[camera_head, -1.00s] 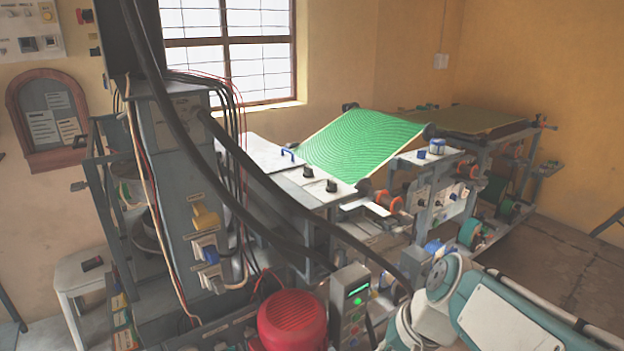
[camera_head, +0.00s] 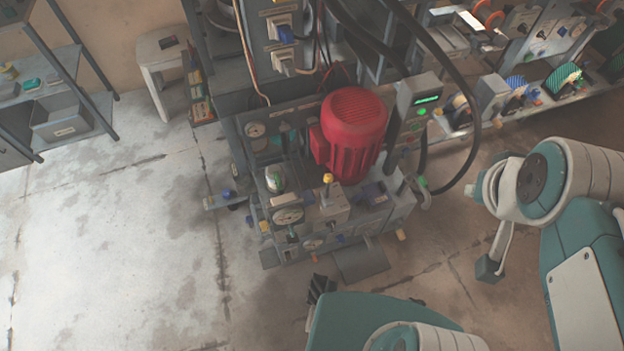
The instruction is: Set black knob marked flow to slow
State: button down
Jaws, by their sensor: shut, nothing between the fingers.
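No label reading flow can be made out, so I cannot tell which control is the black knob. Dark knobs (camera_head: 541,34) also show on a machine panel at the upper right. My teal and white arm (camera_head: 590,250) fills the lower right, apart from the hydraulic unit. I cannot make out my gripper's fingers.
A red motor (camera_head: 354,125) stands on the unit, with a grey control box (camera_head: 418,95) and thick black hoses beside it. A white stool (camera_head: 163,65) and grey shelves (camera_head: 75,90) stand at the upper left. The concrete floor (camera_head: 110,250) at the left is clear.

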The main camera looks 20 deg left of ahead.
aim_at(332, 224)
jog(key=u, duration=0.9)
